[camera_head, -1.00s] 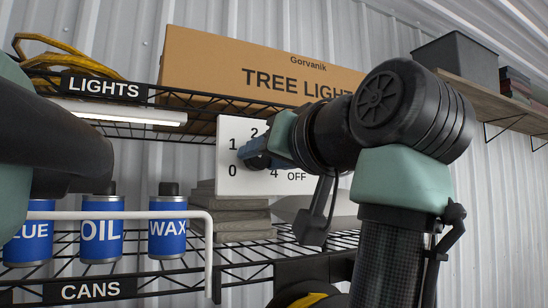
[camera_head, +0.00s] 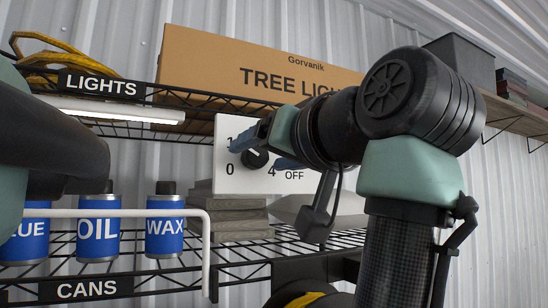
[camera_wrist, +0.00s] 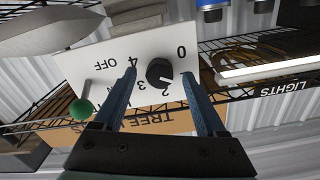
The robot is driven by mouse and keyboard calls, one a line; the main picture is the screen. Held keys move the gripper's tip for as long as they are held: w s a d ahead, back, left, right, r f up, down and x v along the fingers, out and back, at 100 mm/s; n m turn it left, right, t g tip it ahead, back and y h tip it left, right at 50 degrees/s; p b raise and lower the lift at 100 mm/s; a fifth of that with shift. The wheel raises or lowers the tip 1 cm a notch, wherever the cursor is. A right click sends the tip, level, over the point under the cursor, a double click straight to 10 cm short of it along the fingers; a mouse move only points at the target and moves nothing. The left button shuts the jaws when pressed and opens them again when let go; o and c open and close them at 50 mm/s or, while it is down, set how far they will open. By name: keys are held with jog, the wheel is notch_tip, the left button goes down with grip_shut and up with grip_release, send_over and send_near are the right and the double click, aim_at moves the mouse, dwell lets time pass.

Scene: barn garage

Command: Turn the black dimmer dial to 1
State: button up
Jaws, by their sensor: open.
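The black dimmer dial (camera_head: 254,160) sits on a white panel (camera_head: 228,183) numbered around it, with OFF at the right. In the wrist view the dial (camera_wrist: 159,73) shows a white pointer mark towards the right and slightly down, below the 0 and to the right of the 2. The 1 is hidden there by the right-hand finger. My gripper (camera_head: 264,149) is open in front of the panel. In the wrist view its blue fingers (camera_wrist: 158,78) stand apart on either side of the dial, with visible gaps. I cannot tell their exact depth from the panel.
A green-knobbed lever (camera_wrist: 80,108) stands beside OFF on the panel. A TREE LIGHTS box (camera_head: 225,70) is on the shelf above. Blue cans, including OIL (camera_head: 98,230) and WAX (camera_head: 164,226), stand left on the wire shelf.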

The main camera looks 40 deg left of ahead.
jog(key=b+v, duration=0.5)
jog(key=v, duration=0.7)
jog(key=shift+b, duration=0.3)
jog(key=w+d+f+m+t+h+b, duration=0.3)
jog(key=w+d+f+m+t+h, duration=0.4)
jog(key=w+d+f+t, duration=0.45)
jog(key=s+d+f+m+t+h+b, duration=0.1)
jog(key=s+d+f+t+h, duration=0.2)
jog(key=s, duration=0.3)
jog(key=s+d+f+m+t+h+b, duration=0.1)
jog(key=s+d+f+m+t+h, duration=0.1)
jog(key=s+t+h, duration=0.4)
jog(key=shift+s+d+f+h, duration=0.3)
jog(key=shift+d+f, duration=0.55)
jog(key=shift+d, duration=0.25)
